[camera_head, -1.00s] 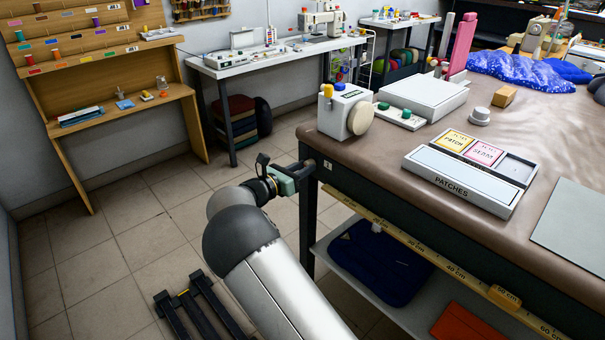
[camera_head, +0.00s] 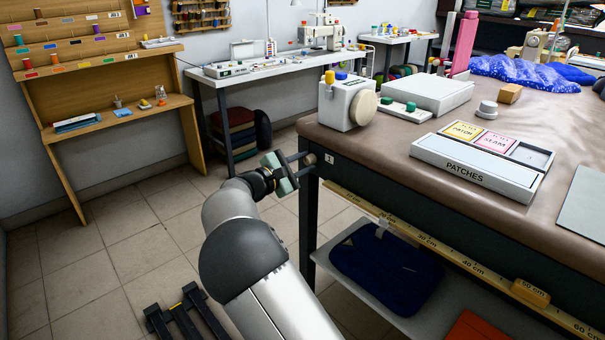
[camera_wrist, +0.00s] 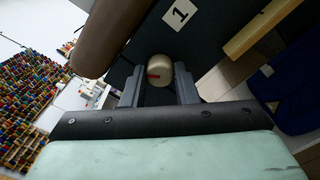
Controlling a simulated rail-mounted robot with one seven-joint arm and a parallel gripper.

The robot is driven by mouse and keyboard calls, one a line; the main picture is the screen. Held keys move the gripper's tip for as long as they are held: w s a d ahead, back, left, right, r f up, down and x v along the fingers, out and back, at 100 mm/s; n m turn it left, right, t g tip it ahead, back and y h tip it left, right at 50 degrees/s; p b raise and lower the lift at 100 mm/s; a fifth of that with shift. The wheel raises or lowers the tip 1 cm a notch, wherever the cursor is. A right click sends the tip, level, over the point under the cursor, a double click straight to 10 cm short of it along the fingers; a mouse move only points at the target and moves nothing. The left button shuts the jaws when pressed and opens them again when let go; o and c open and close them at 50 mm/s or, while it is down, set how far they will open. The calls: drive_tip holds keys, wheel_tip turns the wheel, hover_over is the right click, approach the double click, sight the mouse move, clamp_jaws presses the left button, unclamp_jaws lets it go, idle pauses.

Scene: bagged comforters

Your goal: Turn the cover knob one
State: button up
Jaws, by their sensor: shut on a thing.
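In the head view the knob (camera_head: 310,158) shows small at the table's near left corner, just left of the label (camera_head: 329,159). My gripper (camera_wrist: 159,80) is shut on the knob, with one dark finger on either side of it. In the head view my gripper (camera_head: 300,160) reaches the table corner from the left. The knob's far side is hidden.
The brown-covered table (camera_head: 400,155) holds a white device with a round dial (camera_head: 346,104) and a patches tray (camera_head: 475,172). A yellow ruler strip (camera_head: 440,250) runs along the table's side. A navy folded bag (camera_head: 385,265) lies on the shelf below. The tiled floor at left is open.

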drive_tip(key=m+b, duration=0.6)
drive_tip(key=b, duration=0.1)
drive_tip(key=shift+f, duration=0.35)
drive_tip(key=shift+r+m+b, duration=0.2)
drive_tip(key=shift+m+b, duration=0.9)
drive_tip(key=shift+b, duration=0.1)
drive_tip(key=shift+r, duration=0.1)
drive_tip(key=o, duration=1)
drive_tip(key=p+v, duration=0.3)
drive_tip(key=v, duration=1.4)
drive_tip(key=shift+a, duration=0.25)
drive_tip(key=shift+s, duration=0.1)
